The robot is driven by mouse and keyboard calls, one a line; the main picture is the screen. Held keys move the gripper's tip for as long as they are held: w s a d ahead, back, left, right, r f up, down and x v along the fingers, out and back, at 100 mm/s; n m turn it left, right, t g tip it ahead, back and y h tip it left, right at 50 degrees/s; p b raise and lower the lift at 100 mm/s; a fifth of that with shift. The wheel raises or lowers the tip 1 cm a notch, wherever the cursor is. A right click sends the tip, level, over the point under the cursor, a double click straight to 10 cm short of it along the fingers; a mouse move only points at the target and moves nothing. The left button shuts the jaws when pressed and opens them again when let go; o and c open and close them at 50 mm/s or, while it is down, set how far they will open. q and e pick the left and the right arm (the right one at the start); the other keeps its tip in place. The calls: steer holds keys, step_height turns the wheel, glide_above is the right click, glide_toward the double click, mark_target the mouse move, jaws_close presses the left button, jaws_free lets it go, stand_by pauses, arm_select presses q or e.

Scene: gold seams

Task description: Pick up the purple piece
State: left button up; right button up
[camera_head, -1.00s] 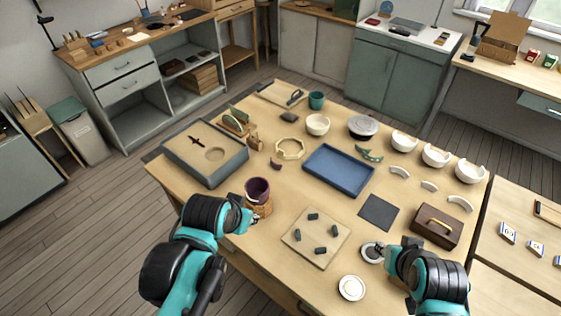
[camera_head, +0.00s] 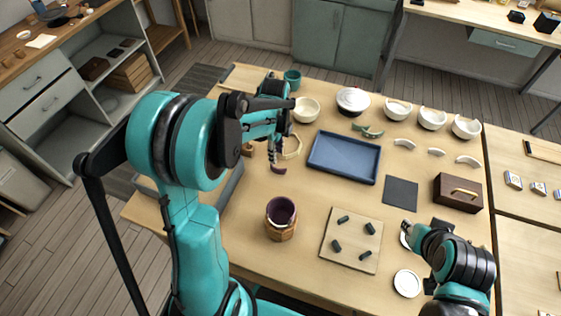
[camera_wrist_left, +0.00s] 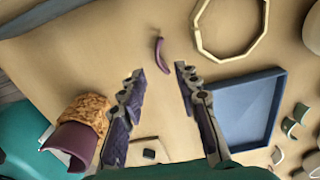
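The purple piece (camera_head: 278,170) is a small dark curved shard lying on the table. In the left wrist view the purple piece (camera_wrist_left: 161,54) lies just past my fingertips, in line with the gap between them. My left gripper (camera_wrist_left: 159,72) is open and empty, pointing at it from above; in the head view my arm partly hides the gripper (camera_head: 270,150). A purple cup (camera_head: 281,209) with a broken rim sits in a cork-like ring (camera_head: 280,232); the cup also shows in the left wrist view (camera_wrist_left: 78,138). My right gripper (camera_head: 410,232) is low beside a small white dish; its fingers are unclear.
A pale polygonal ring (camera_head: 293,148) lies close to the piece. A blue tray (camera_head: 343,178) is to its right. A board (camera_head: 340,256) with several dark blocks, a dark mat (camera_head: 400,192) and a brown box (camera_head: 441,199) stand nearer the right.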

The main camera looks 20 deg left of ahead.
mark_target(277, 168)
arm_select(q)
steer(key=f, duration=0.1)
steer(key=f+b, duration=0.1)
steer(key=shift+d+f, duration=0.2)
steer(key=shift+f, duration=0.2)
step_height(277, 168, down, 5)
steer(key=shift+s+r+b, duration=0.1)
steer(key=shift+s+b, duration=0.05)
steer(key=shift+b, duration=1.05)
jaws_close()
